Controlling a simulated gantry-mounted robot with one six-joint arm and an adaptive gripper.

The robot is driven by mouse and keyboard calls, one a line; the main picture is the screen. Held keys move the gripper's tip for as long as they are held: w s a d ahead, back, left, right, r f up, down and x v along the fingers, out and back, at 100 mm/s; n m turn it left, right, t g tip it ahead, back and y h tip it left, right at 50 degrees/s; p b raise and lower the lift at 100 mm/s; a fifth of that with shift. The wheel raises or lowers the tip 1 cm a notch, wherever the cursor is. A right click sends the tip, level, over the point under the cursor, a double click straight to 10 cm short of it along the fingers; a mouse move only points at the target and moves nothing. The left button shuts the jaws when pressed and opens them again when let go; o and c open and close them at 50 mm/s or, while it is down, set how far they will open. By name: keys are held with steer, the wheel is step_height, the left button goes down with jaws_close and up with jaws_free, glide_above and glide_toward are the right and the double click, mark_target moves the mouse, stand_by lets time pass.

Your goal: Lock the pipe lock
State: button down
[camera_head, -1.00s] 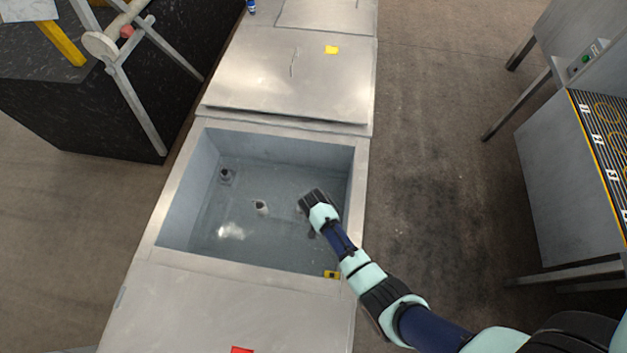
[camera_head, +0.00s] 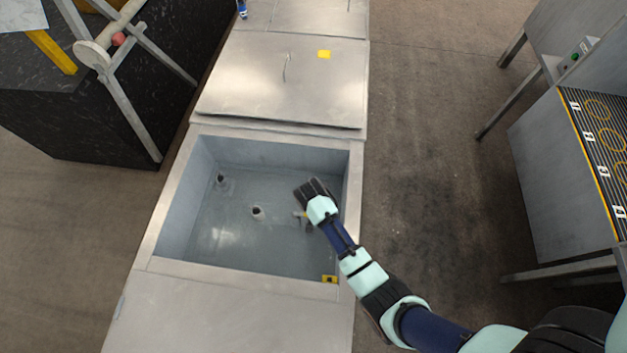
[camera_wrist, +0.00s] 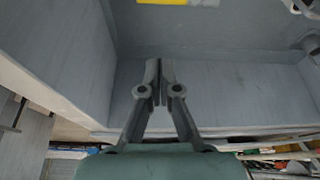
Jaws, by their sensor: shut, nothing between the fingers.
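My gripper (camera_head: 313,188) reaches into the open sunken metal basin (camera_head: 166,225) from the right. Its fingers are shut and empty in the wrist view (camera_wrist: 160,78), apart from anything. A small yellowish fitting (camera_head: 300,215) shows on the basin floor just below my gripper, partly hidden by the wrist; I cannot tell whether it is the pipe lock. A short pipe stub (camera_head: 257,212) stands at the middle of the floor, and a dark round fitting (camera_head: 220,180) is at the far left. In the wrist view, pipe-like metal parts (camera_wrist: 311,42) show at the upper right edge.
The basin walls surround my gripper closely on the right. A closed metal lid (camera_head: 275,85) with a yellow patch (camera_head: 324,54) lies beyond the basin. A yellow marker (camera_head: 329,279) sits at the near right rim. The floor to the right (camera_head: 430,160) is clear.

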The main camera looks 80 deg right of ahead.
steer(key=v, duration=0.3)
steer(key=shift+r, duration=0.1)
steer(key=shift+w, duration=0.1)
stand_by(0.4)
steer(key=w+a+r+n+t+h, duration=0.1)
steer(key=w+a+r+n+t, duration=0.5)
steer(key=w+r, duration=0.5)
steer(key=w+a+r+n+t+y, duration=0.1)
steer(key=w+a+r+n, duration=0.2)
steer(key=w+a+r, duration=0.4)
steer(key=w+a+r+n+t, duration=0.25)
steer(key=a+r, duration=0.25)
steer(key=a, duration=0.4)
steer(key=a+r+n+t+y, duration=0.35)
steer(key=a+r+n, duration=0.25)
steer(key=a+r, duration=0.8)
step_height(320, 180, up, 10)
steer(key=a+p, duration=0.1)
steer(key=p, duration=1.2)
steer(key=shift+s+a+r, duration=0.2)
steer(key=shift+s+r, duration=0.05)
steer(key=shift+s, duration=0.05)
steer(key=shift+y, duration=0.25)
